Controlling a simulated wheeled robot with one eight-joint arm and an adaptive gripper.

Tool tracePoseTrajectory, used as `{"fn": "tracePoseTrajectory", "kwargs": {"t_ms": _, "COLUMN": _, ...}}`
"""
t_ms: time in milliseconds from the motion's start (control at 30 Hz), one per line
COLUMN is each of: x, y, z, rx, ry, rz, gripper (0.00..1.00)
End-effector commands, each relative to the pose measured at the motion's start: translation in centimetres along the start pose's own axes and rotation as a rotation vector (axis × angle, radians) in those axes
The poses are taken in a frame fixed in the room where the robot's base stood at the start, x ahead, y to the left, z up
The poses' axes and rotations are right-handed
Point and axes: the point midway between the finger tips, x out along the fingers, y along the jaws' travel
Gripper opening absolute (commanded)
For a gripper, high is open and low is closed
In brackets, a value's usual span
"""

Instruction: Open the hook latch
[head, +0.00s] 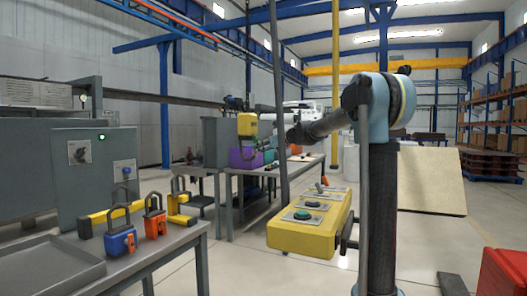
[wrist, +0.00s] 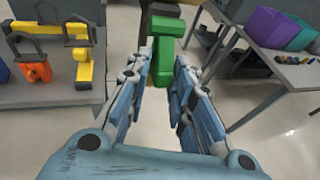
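A green hook-shaped part (wrist: 163,40) hangs upright at the top middle of the wrist view, straight ahead of my gripper (wrist: 163,64). The two blue fingers are apart, one on each side of its lower end. I cannot tell whether either finger touches it. I cannot pick out a separate latch on it. In the head view a yellow block (head: 247,124) hangs near the far end of my arm, with a small dark part under it. My gripper is too small there to make out clearly.
A grey table (head: 185,238) at the left holds padlocks (head: 119,236) and a yellow bracket. Another table (wrist: 284,85) with a purple bin (wrist: 269,26) and a green bin stands at the right of the wrist view. A yellow button box (head: 310,228) hangs before my arm column.

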Motion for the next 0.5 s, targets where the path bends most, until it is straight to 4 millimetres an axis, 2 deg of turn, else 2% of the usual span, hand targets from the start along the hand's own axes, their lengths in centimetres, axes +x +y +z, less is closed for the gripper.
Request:
{"fn": "tracePoseTrajectory", "kwargs": {"t_ms": 200, "x": -0.2, "y": -0.2, "z": 0.2, "rx": -0.003, "ry": 0.013, "rz": -0.005, "gripper": 0.06}}
{"fn": "tracePoseTrajectory", "kwargs": {"t_ms": 500, "x": -1.1, "y": -0.5, "z": 1.0, "rx": -0.041, "ry": 0.141, "rz": -0.018, "gripper": 0.05}}
